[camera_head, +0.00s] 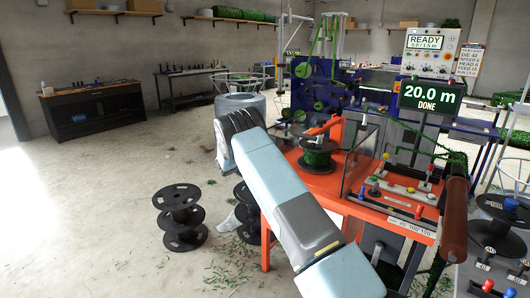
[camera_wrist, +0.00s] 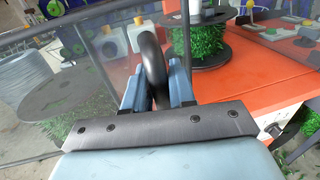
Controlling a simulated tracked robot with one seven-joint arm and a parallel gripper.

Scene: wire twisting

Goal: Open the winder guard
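The winder guard (camera_head: 362,158) is a clear panel with a dark frame on the orange winder table, beside the spool of green wire (camera_head: 318,158). In the wrist view the spool (camera_wrist: 205,40) shows beyond my fingers, and the clear guard pane (camera_wrist: 75,60) spans the left. A curved black handle (camera_wrist: 151,50) stands upright between the two blue-grey fingers of my gripper (camera_wrist: 155,85). The fingers lie close on both sides of it and appear to hold it. In the head view my arm hides the gripper and the handle.
An orange table (camera_head: 330,183) carries levers and buttons at its front right. Empty black spools (camera_head: 183,215) stand on the floor to the left. A control display (camera_head: 428,97) reads 20.0 m DONE.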

